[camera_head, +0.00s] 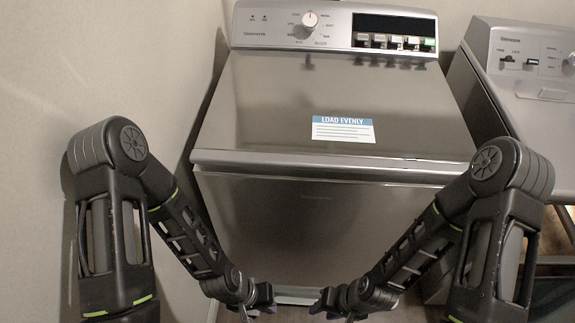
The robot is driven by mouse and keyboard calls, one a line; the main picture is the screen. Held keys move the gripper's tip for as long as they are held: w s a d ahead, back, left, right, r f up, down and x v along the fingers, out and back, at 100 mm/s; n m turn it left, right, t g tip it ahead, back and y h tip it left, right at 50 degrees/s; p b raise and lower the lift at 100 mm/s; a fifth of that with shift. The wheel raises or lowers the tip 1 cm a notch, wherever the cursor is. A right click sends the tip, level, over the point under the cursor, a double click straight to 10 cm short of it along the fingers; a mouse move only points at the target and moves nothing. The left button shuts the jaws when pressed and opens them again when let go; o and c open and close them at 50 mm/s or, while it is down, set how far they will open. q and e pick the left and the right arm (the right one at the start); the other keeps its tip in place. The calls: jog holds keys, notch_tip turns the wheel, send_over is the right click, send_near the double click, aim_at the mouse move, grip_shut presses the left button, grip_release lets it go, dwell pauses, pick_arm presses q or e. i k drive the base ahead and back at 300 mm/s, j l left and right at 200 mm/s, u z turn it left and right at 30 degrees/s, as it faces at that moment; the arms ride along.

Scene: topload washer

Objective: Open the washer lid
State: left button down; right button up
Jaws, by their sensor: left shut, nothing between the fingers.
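The washer (320,220) stands in front of me, a grey metallic top-loader. Its lid (265,105) lies flat and closed on top, with a "LOAD EVENLY" label (343,129) near the front edge. My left gripper (265,308) and my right gripper (325,309) hang low in front of the washer, near the bottom middle of the head view. Both are well below the lid and apart from it. The left one is shut with nothing visible in it. The right one is small and dark, and its finger opening cannot be made out.
A control panel (270,28) with a dial (310,19) and several buttons rises behind the lid. A second appliance (520,75) stands close on the right. A bare wall (120,70) runs close along the left. The space above the lid is clear.

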aim_at(332, 113)
jog(key=k+l, duration=0.15)
jog(key=l, duration=0.2)
jog(key=k+l, duration=0.15)
jog(key=l, duration=0.25)
jog(key=k+l+u, duration=0.1)
jog(key=l, duration=0.25)
jog(key=k+l, duration=0.25)
jog(key=l, duration=0.1)
